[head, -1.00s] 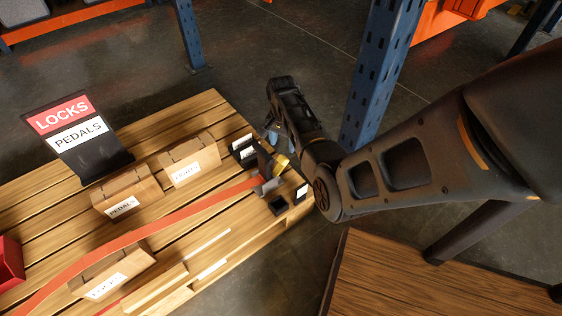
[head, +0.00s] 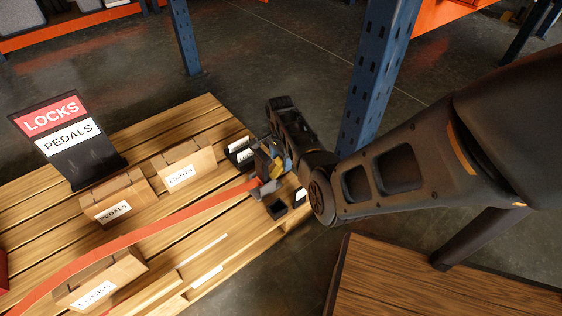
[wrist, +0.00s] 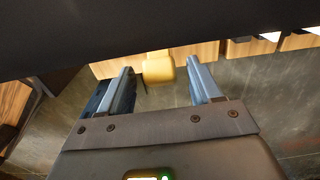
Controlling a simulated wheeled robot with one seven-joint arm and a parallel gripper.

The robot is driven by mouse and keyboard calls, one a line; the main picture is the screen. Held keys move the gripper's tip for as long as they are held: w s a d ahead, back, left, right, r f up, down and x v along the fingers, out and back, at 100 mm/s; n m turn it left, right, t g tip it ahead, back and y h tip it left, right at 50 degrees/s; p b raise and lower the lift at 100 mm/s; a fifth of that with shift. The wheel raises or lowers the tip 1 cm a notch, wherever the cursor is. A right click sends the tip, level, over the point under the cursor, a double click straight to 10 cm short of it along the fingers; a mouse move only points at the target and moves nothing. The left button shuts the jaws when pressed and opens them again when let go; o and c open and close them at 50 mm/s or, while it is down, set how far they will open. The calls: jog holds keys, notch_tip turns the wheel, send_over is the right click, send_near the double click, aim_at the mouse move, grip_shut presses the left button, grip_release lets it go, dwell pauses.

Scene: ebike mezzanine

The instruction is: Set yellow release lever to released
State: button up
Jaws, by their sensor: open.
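The yellow release lever (head: 277,160) is on a dark ratchet buckle (head: 264,176) at the right edge of the pallet, at the end of an orange strap (head: 150,229). In the wrist view the yellow lever (wrist: 158,68) shows between the two blue fingers, nearer the left one, just past their tips. My gripper (wrist: 160,75) is open and empty. In the head view my gripper (head: 284,161) is at the lever, partly hidden by my own arm. I cannot tell whether a finger touches the lever.
Cardboard boxes labelled PEDALS (head: 113,197), LIGHTS (head: 185,166) and LOCKS (head: 98,282) sit on the wooden pallet (head: 205,114). A LOCKS/PEDALS sign (head: 66,140) stands behind them. Small black bins (head: 277,209) flank the buckle. A blue rack post (head: 379,80) rises behind my arm.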

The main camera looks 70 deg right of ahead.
grip_shut()
dwell(0.7)
